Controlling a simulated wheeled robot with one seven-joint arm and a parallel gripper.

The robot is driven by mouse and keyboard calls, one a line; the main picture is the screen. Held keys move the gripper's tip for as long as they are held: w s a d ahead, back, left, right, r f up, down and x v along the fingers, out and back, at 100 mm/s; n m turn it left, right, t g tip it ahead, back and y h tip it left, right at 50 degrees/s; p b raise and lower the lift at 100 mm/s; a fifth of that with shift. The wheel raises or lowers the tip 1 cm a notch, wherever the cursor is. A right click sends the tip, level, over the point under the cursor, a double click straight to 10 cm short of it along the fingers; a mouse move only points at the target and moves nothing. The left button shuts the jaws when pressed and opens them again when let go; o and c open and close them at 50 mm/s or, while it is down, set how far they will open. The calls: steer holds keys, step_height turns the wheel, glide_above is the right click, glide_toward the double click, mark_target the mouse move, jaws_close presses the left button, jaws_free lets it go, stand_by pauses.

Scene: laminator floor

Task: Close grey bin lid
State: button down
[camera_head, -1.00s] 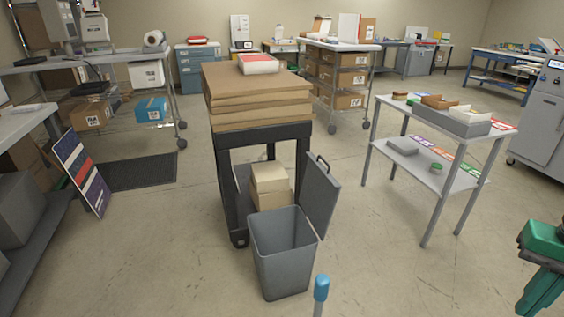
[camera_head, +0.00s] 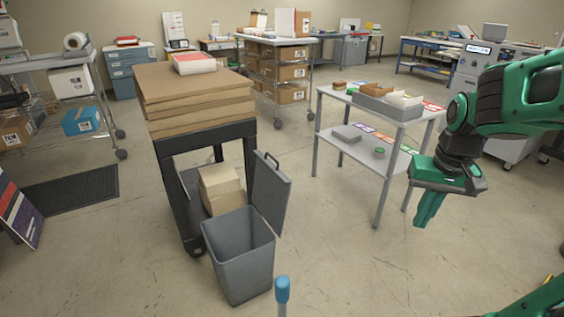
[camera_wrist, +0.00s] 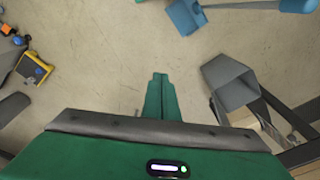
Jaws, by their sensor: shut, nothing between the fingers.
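The grey bin (camera_head: 240,260) stands upright on the floor, empty as far as I can see. Its lid (camera_head: 270,193) is open, standing up at the bin's right rear side with a dark handle at the top edge. My gripper (camera_head: 425,215) is in the air to the right of the bin, shut and empty, pointing down and well apart from the lid. In the wrist view my shut green fingers (camera_wrist: 160,80) point at bare floor, and the bin (camera_wrist: 228,82) shows to their right.
A dark cart (camera_head: 180,210) stacked with cardboard stands right behind the bin, with boxes on its lower shelf. A blue-topped post (camera_head: 282,290) stands in front. A grey two-tier table (camera_head: 350,150) is at right. Floor between bin and gripper is clear.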

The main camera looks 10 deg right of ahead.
steer(key=w+a+f+t+y, duration=0.1)
steer(key=w+a+f+t, duration=0.15)
steer(key=w, duration=1.05)
steer(key=w+a+f+n+t+y, duration=0.15)
steer(key=w+f, duration=0.25)
steer(key=w, duration=0.8)
steer(key=w+a+f+t+y, duration=0.1)
steer(key=w+a+f+y, duration=0.15)
steer(key=w, duration=1.05)
steer(key=w+a+f+m+t+y, duration=0.2)
steer(key=w+f+m+t, duration=0.3)
steer(key=w, duration=0.4)
steer(key=w+a+f+m+t+y, duration=0.1)
steer(key=w+f+m+t+y, duration=0.2)
steer(key=w+f, duration=0.5)
steer(key=w+a+r+t, duration=0.1)
steer(key=w+a, duration=0.7)
steer(key=a, duration=0.1)
steer(key=shift+w+a+r+n, duration=0.15)
steer(key=shift+w+r+n, duration=0.1)
steer(key=shift+n, duration=0.1)
steer(key=shift+s, duration=0.1)
